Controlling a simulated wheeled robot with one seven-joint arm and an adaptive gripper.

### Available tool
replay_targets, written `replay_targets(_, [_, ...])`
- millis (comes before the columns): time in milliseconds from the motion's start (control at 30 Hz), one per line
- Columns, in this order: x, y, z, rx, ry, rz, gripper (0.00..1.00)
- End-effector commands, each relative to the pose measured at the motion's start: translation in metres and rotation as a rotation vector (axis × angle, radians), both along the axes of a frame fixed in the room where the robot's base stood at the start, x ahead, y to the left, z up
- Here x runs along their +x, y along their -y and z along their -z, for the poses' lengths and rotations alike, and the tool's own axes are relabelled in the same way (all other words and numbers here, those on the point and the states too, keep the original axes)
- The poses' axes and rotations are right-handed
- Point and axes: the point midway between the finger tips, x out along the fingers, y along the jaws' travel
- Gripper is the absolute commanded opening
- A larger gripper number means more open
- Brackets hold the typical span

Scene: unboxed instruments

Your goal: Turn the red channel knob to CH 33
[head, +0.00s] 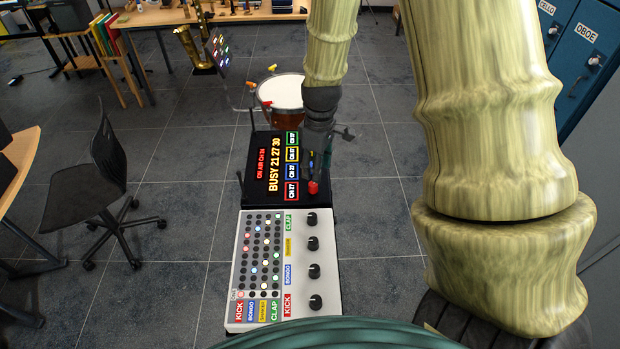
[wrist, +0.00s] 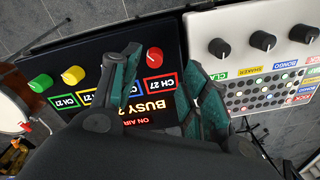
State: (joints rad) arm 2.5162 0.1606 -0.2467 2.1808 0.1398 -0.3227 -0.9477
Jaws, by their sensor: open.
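The red channel knob (head: 313,187) sits on the black receiver panel (head: 262,203), beside a red-framed display (head: 291,191) that reads CH 27. In the wrist view the red knob (wrist: 154,57) shows between the two fingertips, with a white pointer line on it. My gripper (head: 315,172) is open above the panel at the red knob; its fingers (wrist: 163,60) appear on either side of the knob. I cannot tell whether they touch it. The yellow knob (wrist: 73,75) and green knob (wrist: 41,83) lie to the left there. The blue knob is hidden behind a finger.
The panel also shows BUSY 21 27 30 (head: 275,165). A white drum machine (head: 326,250) with black knobs stands directly in front of the panel. A drum (head: 284,92) stands behind it. A black chair (head: 85,180) is at left, and blue lockers (head: 585,60) are at right.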

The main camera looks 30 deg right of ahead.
Motion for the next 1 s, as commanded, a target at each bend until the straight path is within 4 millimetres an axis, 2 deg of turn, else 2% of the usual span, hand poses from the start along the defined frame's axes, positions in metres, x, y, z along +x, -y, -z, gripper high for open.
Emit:
replay_targets(200, [0.02,-0.002,0.034,-0.001,-0.02,-0.006,0.45])
replay_targets(400, [0.021,-0.003,0.056,-0.002,-0.022,-0.005,0.45])
replay_targets(567, [0.016,-0.003,0.067,-0.001,-0.016,-0.003,0.45])
replay_targets(733, [0.019,-0.003,0.078,-0.001,-0.019,-0.005,0.45])
replay_targets(1000, [0.022,-0.003,0.083,-0.001,-0.02,-0.006,0.45])
